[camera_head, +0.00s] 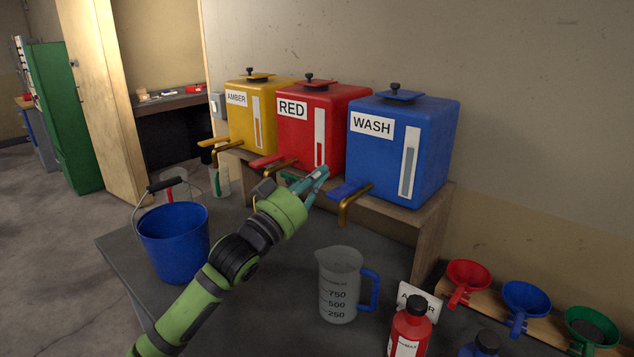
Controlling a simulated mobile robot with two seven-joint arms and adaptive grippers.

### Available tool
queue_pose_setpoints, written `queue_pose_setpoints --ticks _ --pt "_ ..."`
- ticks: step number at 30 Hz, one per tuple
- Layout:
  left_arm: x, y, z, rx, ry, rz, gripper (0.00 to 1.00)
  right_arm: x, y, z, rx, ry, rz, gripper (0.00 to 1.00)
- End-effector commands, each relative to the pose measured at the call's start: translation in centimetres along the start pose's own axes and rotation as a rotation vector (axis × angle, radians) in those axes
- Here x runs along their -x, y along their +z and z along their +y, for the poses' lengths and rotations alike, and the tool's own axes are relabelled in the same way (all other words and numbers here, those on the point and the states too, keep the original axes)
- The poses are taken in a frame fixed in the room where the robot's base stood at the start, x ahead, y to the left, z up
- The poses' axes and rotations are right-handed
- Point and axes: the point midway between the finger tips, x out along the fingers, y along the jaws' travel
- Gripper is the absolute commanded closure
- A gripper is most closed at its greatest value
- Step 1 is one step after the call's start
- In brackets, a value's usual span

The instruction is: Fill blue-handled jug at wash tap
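The blue-handled jug (338,287), clear with measuring marks, stands upright on the dark table, its blue handle to the right. It looks empty. The blue WASH tank (429,150) sits on a wooden shelf. Its tap has a blue lever (346,189) and a brass spout (344,210), above and behind the jug. My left gripper (312,181), teal-fingered on a green arm, is raised just left of the wash lever, with a small apparent gap. I see nothing held in it, but its finger opening is unclear. My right gripper is out of view.
Red (351,104) and amber (272,129) tanks stand left of the wash tank. A blue bucket (174,245) is at the table's left. A red bottle (410,329) and coloured funnels (525,300) are at the right. Clear jugs (219,182) stand behind my arm.

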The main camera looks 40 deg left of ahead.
Motion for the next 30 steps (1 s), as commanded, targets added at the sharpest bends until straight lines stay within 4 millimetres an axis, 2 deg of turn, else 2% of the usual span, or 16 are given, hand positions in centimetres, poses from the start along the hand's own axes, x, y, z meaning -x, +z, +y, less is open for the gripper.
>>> queue_pose_setpoints --ticks 3,7,20,26,30 --pt "0.6 1.5 0.0 0.001 -0.001 -0.005 1.00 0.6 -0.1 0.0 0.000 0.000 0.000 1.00" --pt "0.9 2.4 0.0 0.001 -0.001 -0.003 1.00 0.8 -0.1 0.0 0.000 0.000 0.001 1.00" --pt "1.1 2.9 0.0 0.000 0.000 -0.001 1.00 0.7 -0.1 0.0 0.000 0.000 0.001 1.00" --pt "2.2 5.0 0.0 0.001 -0.001 -0.004 1.00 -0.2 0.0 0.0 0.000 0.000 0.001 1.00" --pt "2.0 4.7 0.0 -0.001 -0.001 -0.002 1.00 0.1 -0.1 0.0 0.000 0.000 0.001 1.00"
